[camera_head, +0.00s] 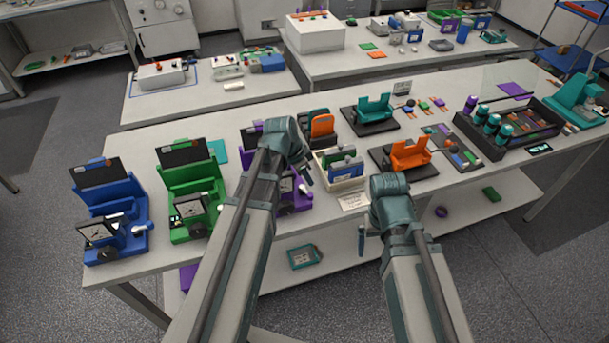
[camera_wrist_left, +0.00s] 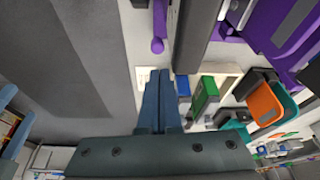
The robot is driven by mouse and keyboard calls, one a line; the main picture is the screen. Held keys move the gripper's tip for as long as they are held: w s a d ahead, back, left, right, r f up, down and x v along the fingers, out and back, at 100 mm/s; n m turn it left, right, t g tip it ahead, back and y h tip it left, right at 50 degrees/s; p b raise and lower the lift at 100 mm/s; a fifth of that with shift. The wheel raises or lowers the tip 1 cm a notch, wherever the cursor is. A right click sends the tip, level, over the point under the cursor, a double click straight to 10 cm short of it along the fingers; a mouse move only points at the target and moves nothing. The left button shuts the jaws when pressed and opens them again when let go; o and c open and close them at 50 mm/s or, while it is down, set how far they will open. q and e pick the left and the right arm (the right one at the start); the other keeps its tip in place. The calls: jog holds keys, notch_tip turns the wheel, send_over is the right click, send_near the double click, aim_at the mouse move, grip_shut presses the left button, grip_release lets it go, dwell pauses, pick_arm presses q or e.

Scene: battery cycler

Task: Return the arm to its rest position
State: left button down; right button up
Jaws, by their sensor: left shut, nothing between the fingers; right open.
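My left arm reaches in from the lower left of the head view. Its gripper (camera_head: 306,180) hangs over the bench beside the purple cycler station (camera_head: 290,200) and the white tray. In the left wrist view its two blue-grey fingers (camera_wrist_left: 160,78) lie together, shut and empty. The fingertips show close to the white tray's edge, apart from any held object. My right arm reaches in from the lower right. Its gripper (camera_head: 363,240) points down at the bench's front edge, open and empty, mostly hidden by its own wrist.
A white tray (camera_head: 345,186) with green and blue blocks stands on the bench. Blue (camera_head: 115,210) and green (camera_head: 190,185) stations stand at left. An orange cradle (camera_head: 408,155), a teal cradle (camera_head: 374,108) and a dark rack (camera_head: 480,145) are at right. Floor lies in front.

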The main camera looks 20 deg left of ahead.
pick_arm(q)
jog(key=shift+s+a+r, duration=0.1)
jog(key=shift+s+r, duration=0.15)
jog(key=shift+r, duration=0.45)
pick_arm(e)
jog(key=shift+s+a+r, duration=0.1)
jog(key=shift+a+r, duration=0.25)
jog(key=shift+r, duration=0.35)
